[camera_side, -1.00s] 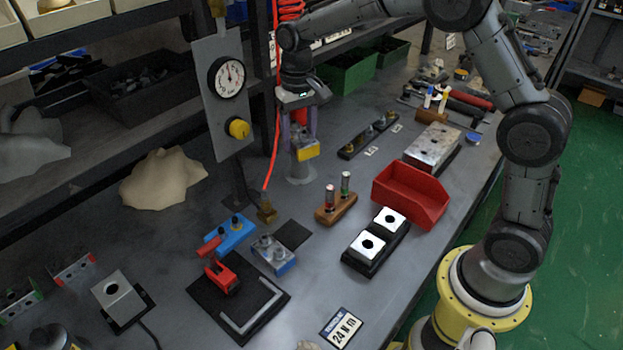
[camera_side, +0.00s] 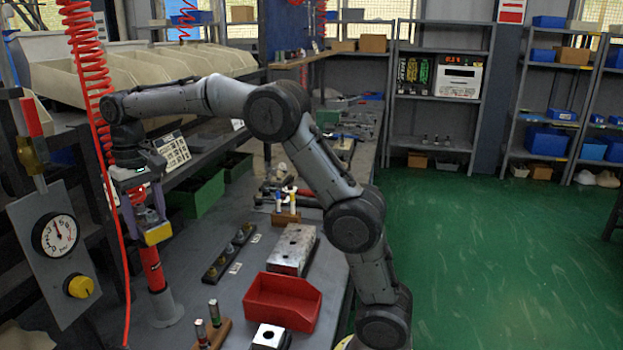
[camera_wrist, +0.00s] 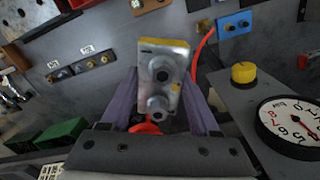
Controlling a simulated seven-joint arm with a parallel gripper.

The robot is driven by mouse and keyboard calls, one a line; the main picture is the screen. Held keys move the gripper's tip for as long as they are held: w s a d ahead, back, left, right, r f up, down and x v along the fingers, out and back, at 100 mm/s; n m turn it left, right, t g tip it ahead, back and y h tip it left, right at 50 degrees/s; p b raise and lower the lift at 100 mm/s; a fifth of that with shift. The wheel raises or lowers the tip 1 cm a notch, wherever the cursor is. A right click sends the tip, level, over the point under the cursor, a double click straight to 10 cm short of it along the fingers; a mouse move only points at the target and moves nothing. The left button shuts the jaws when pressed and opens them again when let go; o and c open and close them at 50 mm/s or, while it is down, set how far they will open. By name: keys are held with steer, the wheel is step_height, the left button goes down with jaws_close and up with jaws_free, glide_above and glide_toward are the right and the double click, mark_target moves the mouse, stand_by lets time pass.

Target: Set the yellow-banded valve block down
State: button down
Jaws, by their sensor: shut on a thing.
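The yellow-banded valve block (camera_side: 157,233) is up in the air in the side view, beside or in front of a red post (camera_side: 152,268) on a grey round base. My gripper (camera_side: 143,208) points down and is shut on it. In the wrist view the block (camera_wrist: 163,62) is a grey metal body with round fittings and a yellow band at its far end. It sits between the two purple fingers of my gripper (camera_wrist: 160,98). The block's underside is hidden.
A gauge panel (camera_side: 40,215) with a yellow knob and a red coiled hose (camera_side: 88,65) stand close by. A red bin (camera_side: 283,303), a drilled metal block (camera_side: 293,250) and a rail with knobs (camera_side: 228,250) are on the bench. A blue block (camera_wrist: 234,24) shows in the wrist view.

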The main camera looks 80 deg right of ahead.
steer(key=w+d+m, duration=0.1)
steer(key=d+m, duration=0.3)
steer(key=d, duration=0.7)
steer(key=m, duration=1)
glide_above(270, 244)
steer(key=shift+n, duration=0.3)
step_height(270, 244, down, 27)
steer(key=shift+a+f, duration=0.1)
steer(key=shift+f, duration=0.05)
steer(key=shift+s+f, duration=0.1)
steer(key=shift+f, duration=0.05)
steer(key=shift+c, duration=2.1)
jaws_free()
